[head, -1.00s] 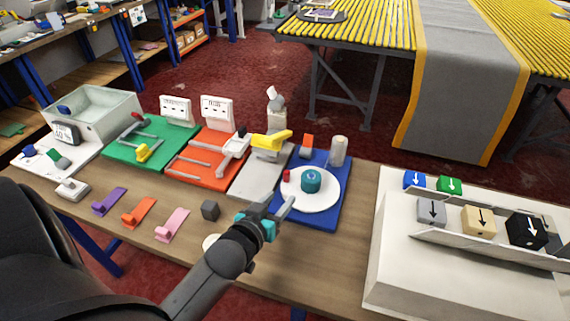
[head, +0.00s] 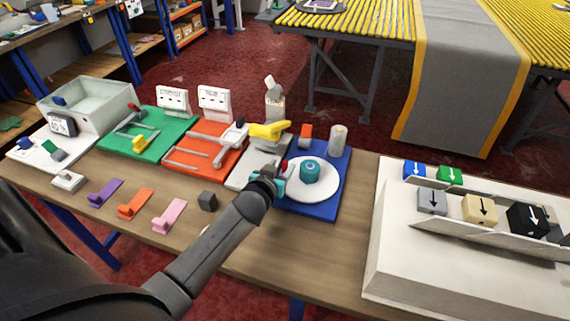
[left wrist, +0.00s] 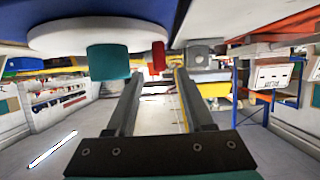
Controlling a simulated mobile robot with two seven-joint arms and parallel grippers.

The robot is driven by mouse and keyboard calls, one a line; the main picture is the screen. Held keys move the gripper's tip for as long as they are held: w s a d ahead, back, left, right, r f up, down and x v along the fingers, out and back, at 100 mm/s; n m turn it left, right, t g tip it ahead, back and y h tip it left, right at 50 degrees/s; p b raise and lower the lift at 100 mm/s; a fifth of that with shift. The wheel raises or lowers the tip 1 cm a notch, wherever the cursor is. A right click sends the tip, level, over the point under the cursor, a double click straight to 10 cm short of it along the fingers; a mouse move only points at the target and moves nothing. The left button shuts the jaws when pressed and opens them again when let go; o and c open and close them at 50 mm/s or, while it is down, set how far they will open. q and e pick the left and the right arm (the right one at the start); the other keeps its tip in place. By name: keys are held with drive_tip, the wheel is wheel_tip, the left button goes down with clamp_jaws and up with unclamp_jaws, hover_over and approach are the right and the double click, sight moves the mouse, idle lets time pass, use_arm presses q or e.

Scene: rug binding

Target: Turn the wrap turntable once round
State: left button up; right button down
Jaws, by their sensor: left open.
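The wrap turntable is a white disc (head: 318,192) on a blue base plate (head: 333,207). A teal roll (head: 310,171) stands at its middle, and a small red peg (head: 284,166) stands near its left edge. My left gripper (head: 280,181) is at the disc's left edge, partly covering it. In the left wrist view, which looks upside down, my left gripper (left wrist: 158,76) is open. The red peg (left wrist: 158,56) lines up with the gap between the fingertips; I cannot tell whether they touch it. The teal roll (left wrist: 109,62) is left of the fingers. My right gripper is not in view.
A white cylinder (head: 337,139) and an orange-red block (head: 305,134) stand behind the disc. A yellow-handled device (head: 268,131) is close on the left. A dark grey cube (head: 207,200) lies on the table. A white rack with arrow blocks (head: 400,255) is at right.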

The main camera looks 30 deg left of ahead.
sight(284, 163)
use_arm(q)
drive_tip(key=shift+b+x, duration=0.45)
drive_tip(key=shift+x, duration=1.65)
drive_tip(key=shift+c, duration=0.2)
clamp_jaws()
